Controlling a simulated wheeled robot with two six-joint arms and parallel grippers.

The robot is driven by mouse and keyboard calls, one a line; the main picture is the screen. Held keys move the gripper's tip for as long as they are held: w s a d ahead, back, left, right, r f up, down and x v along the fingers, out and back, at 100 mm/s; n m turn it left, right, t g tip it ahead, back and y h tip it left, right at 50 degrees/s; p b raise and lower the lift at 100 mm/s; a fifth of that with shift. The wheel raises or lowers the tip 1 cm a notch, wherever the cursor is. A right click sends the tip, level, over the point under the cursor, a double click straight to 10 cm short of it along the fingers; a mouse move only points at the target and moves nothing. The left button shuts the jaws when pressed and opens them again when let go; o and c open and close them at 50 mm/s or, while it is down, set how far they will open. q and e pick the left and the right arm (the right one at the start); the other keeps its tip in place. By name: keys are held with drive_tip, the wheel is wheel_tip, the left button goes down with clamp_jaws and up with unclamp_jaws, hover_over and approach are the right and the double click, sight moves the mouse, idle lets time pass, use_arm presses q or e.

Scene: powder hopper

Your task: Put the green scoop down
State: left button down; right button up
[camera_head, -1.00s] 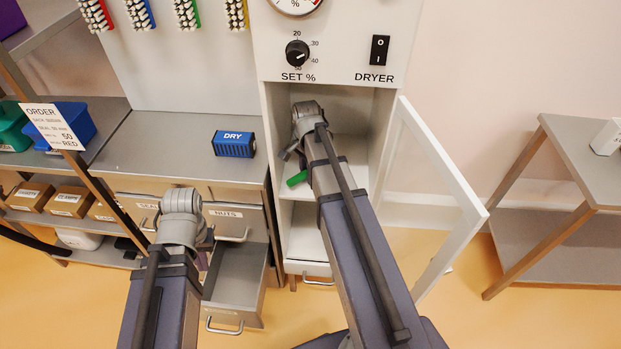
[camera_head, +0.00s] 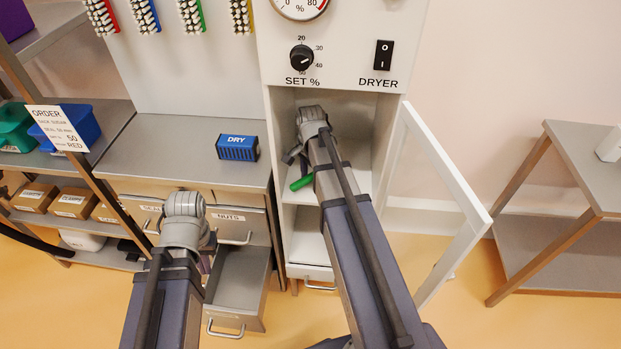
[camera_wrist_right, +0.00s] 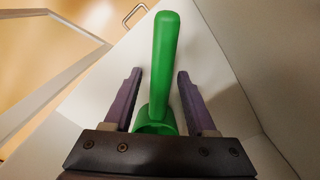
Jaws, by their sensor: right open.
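The green scoop (camera_head: 301,183) lies on the shelf inside the open cabinet, near its front left. In the right wrist view the scoop (camera_wrist_right: 166,65) shows its handle pointing away and its bowl close to the gripper body. My right gripper (camera_wrist_right: 160,80) is open, with one finger on each side of the scoop and visible gaps between. In the head view my right gripper (camera_head: 292,157) is mostly hidden by its own wrist. My left arm ends in front of the drawers; its gripper fingers are hidden behind its wrist.
The cabinet door (camera_head: 440,190) stands open to the right. A lower drawer (camera_head: 240,285) is pulled out left of the cabinet. A blue DRY box (camera_head: 237,148) sits on the counter (camera_head: 175,140). A side table (camera_head: 575,165) stands at the far right.

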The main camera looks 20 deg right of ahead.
sight(310, 175)
drive_tip(key=shift+r+p, duration=3.75)
drive_tip(key=shift+r, duration=0.15)
use_arm(q)
wheel_tip(310, 175, up, 8)
drive_tip(key=shift+f, duration=0.15)
